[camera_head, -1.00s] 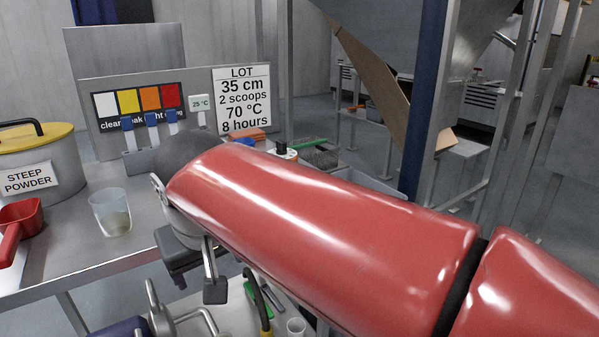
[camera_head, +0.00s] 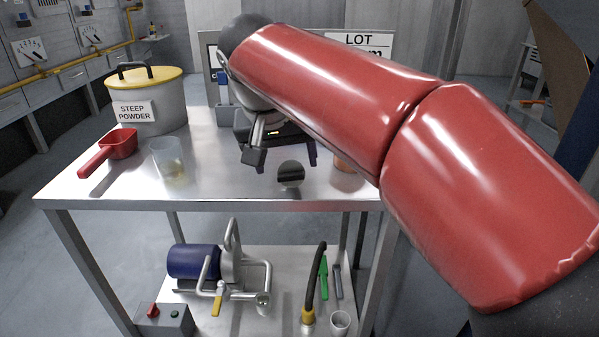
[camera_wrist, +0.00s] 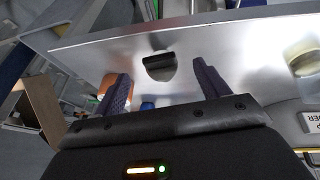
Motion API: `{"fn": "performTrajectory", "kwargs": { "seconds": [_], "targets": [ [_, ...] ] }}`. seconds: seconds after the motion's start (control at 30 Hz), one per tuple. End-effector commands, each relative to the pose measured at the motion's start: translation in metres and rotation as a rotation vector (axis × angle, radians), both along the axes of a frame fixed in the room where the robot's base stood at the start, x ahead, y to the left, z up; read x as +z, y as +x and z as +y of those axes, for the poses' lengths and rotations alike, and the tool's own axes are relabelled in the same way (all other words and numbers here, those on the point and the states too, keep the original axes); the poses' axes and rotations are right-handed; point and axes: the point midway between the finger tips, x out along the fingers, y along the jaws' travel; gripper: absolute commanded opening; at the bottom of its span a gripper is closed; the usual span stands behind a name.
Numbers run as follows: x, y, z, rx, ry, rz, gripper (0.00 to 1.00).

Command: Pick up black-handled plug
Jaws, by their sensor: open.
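The black-handled plug (camera_head: 291,174) is a small round grey disc with a dark handle across it. It lies on the steel table top near its front edge. In the wrist view the plug (camera_wrist: 160,68) shows beyond and between my fingertips. My gripper (camera_wrist: 160,72) is open with nothing between its fingers. In the head view my gripper (camera_head: 284,150) hangs above the table, just behind the plug, partly hidden by my red arm. I see no contact with the plug.
An orange item (camera_head: 345,163) is half hidden right of the plug. The lower shelf holds a blue-ended pump (camera_head: 195,261) and a hose (camera_head: 318,275).

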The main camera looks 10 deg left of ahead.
Motion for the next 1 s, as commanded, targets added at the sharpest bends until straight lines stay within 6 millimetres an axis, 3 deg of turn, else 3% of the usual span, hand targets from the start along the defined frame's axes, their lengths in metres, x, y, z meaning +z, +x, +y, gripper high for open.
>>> {"fn": "performTrajectory", "kwargs": {
  "seconds": [0.3,0.63,1.0],
  "targets": [
    [-0.039,0.022,-0.002,-0.001,-0.001,0.001,0.74],
    [-0.044,0.025,-0.002,-0.001,0.0,0.0,0.73],
    [-0.044,0.025,-0.002,-0.001,0.0,0.0,0.24]
  ]
}}
